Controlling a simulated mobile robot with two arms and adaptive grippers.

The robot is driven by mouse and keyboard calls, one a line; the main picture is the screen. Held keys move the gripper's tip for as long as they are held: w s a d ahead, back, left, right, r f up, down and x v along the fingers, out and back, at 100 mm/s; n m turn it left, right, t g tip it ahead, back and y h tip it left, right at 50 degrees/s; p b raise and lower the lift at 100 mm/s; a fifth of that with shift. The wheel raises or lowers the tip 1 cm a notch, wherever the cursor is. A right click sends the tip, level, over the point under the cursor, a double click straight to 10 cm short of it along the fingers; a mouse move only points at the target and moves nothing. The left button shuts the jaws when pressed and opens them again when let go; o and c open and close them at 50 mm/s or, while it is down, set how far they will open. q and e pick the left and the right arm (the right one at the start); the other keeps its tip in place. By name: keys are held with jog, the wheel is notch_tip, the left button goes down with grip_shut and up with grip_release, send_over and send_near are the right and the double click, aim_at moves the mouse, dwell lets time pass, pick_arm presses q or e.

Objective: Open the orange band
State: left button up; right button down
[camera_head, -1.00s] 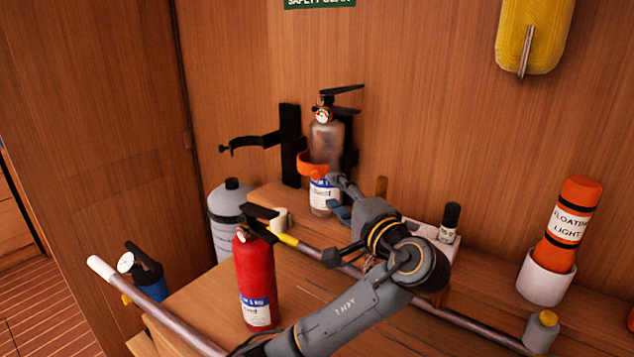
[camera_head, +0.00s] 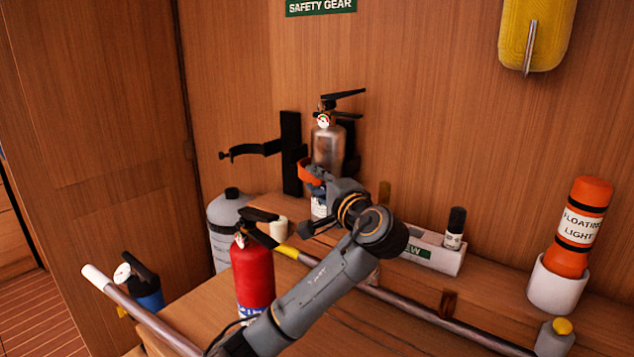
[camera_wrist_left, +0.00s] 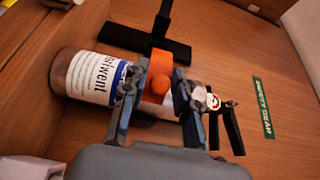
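The orange band (camera_head: 309,174) is around the silver extinguisher (camera_head: 327,146), which stands upright against the black wall bracket (camera_head: 290,150). My left gripper (camera_head: 318,183) is at the band's front and hides part of it and the label. In the left wrist view, the orange band (camera_wrist_left: 160,62) with its round knob lies between the two fingers of my left gripper (camera_wrist_left: 160,88). The fingers stand apart, one on each side of the knob; I cannot tell whether either touches it. The band looks closed around the extinguisher. My right gripper is out of view.
A red extinguisher (camera_head: 252,268) stands left of my left arm. A long pole (camera_head: 430,314) lies across the bench behind the arm. A labelled white box (camera_head: 430,252) and an orange floating light (camera_head: 580,225) are to the right. An empty black clamp arm (camera_head: 255,149) sticks out left.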

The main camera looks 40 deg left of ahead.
pick_arm(q)
grip_shut()
jog(key=shift+s+a+m+t+h, duration=0.55)
jog(key=shift+m+t, duration=0.25)
jog(key=shift+t, duration=0.3)
jog(key=shift+d, duration=0.1)
jog(key=o, duration=0.5)
grip_release()
jog(key=shift+o, duration=0.2)
jog(key=v, duration=0.7)
jog(key=shift+d, duration=0.25)
